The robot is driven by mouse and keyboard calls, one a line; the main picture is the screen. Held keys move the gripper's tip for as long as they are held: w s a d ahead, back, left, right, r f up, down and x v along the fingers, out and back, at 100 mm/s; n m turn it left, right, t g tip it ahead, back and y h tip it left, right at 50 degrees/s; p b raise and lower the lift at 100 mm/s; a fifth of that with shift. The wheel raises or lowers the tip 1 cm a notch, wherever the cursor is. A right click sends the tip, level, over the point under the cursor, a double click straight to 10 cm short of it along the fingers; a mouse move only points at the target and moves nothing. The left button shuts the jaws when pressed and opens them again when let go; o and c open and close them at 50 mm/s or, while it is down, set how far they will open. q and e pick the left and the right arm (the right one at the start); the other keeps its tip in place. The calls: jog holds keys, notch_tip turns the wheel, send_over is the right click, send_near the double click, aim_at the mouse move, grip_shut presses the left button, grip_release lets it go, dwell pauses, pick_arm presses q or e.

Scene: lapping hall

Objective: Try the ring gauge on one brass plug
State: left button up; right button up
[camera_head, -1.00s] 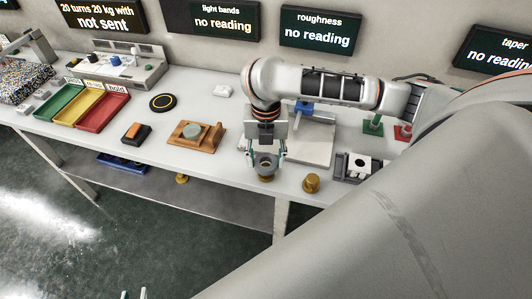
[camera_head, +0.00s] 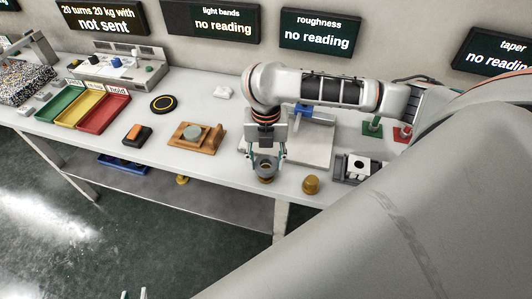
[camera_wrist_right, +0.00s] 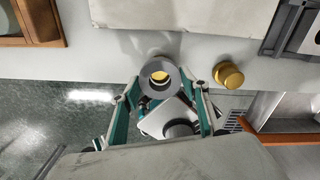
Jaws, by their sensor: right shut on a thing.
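The grey ring gauge (camera_head: 265,165) is in my right gripper (camera_head: 266,158), which is shut on it near the bench's front edge. A brass plug (camera_head: 265,181) shows just below the ring. In the right wrist view the ring gauge (camera_wrist_right: 160,70) is between the fingertips (camera_wrist_right: 160,88), and brass (camera_wrist_right: 160,77) shows through its hole. I cannot tell how far the ring is down over the plug. A second brass plug (camera_head: 311,185) stands on the bench to the right. My left gripper (camera_head: 133,294) shows only two separated fingertips at the bottom edge.
A wooden fixture with a grey-green disc (camera_head: 207,146) lies left of the right gripper. A pale plate (camera_head: 312,150) is behind it, and a grey block fixture (camera_head: 342,171) is to the right. Green, yellow and red trays (camera_head: 103,117) are further left.

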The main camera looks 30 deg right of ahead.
aim_at(266, 169)
jog(key=shift+p, duration=0.55)
dwell(0.4)
jog(key=o, duration=1.2)
jog(key=shift+o, duration=0.2)
notch_tip(266, 169, up, 12)
jog(key=shift+f, duration=0.1)
dwell(0.4)
